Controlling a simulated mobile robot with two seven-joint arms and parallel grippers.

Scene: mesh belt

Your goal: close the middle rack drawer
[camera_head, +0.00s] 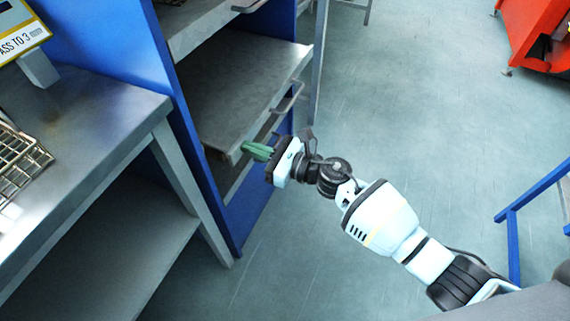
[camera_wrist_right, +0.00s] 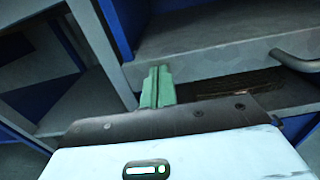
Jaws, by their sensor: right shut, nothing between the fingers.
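The middle rack drawer (camera_head: 243,80) is a grey metal tray in a blue rack, and it sticks out past the rack's posts. Its bar handle (camera_head: 288,98) is on the front, and the handle also shows at the right of the right wrist view (camera_wrist_right: 296,62). My right gripper (camera_head: 258,151) has green fingers, shut and empty. It is at the near end of the drawer front, to one side of the handle. In the right wrist view the fingertips (camera_wrist_right: 158,74) overlap the grey drawer front (camera_wrist_right: 215,70); I cannot tell whether they touch it. My left gripper is not in view.
Another grey drawer (camera_head: 205,18) is above in the blue rack (camera_head: 110,40). A steel table (camera_head: 85,115) with a wire basket (camera_head: 18,160) and a yellow-edged sign (camera_head: 20,40) stands at the left.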

